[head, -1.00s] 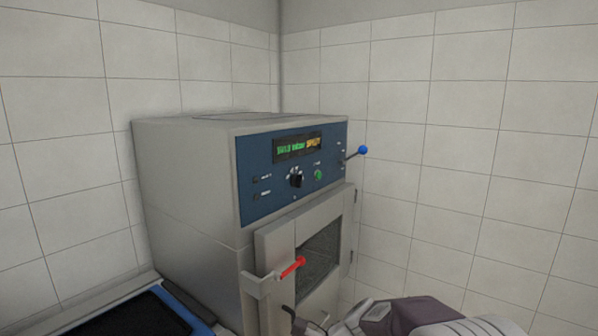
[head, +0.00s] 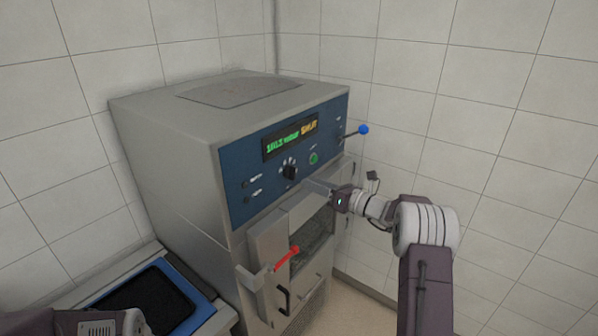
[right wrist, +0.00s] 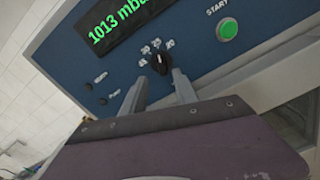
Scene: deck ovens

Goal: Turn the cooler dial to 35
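The dial is a black knob (head: 289,172) on the blue front panel of the steel machine, below its display. My right gripper (head: 310,185) is in front of the panel, just right of and below the dial. In the right wrist view its two fingers (right wrist: 157,86) are spread apart and empty, with the dial just past and between their tips. Contact with the panel cannot be told. My left gripper is not in view; only part of that arm shows bottom left.
The display (head: 291,140) shows green "1013 mbar" and a yellow word. A green START button (head: 313,158) sits right of the dial. A blue-knobbed lever (head: 363,130) sticks out at right. The door's red handle (head: 287,258) is below. A blue-rimmed tray (head: 190,291) lies at lower left.

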